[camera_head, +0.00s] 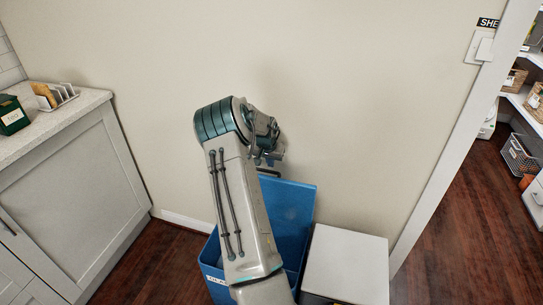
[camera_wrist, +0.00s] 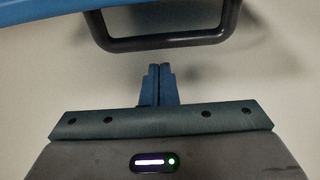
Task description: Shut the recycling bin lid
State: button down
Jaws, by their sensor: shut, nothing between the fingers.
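The blue recycling bin (camera_head: 214,284) stands on the floor against the wall, with a label on its front. Its blue lid (camera_head: 298,208) is open, standing upright at the back of the bin near the wall. A black handle (camera_head: 268,172) is at the lid's top edge; it shows large in the wrist view (camera_wrist: 168,43), with a strip of blue lid (camera_wrist: 45,14) behind it. My gripper (camera_head: 268,160) is above the lid by the wall. In the wrist view its fingertips (camera_wrist: 160,68) are together, empty and apart from the handle. My arm hides part of the bin.
A white-topped box (camera_head: 345,262) stands right beside the bin. A grey cabinet with a counter (camera_head: 85,105) is at left, holding a green box (camera_head: 12,115) and a rack (camera_head: 58,95). A doorway to shelves (camera_head: 522,105) is at right. Wood floor (camera_head: 455,250) is open there.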

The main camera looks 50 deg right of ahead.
jog(key=shift+s+a, duration=0.4)
jog(key=shift+a, duration=0.4)
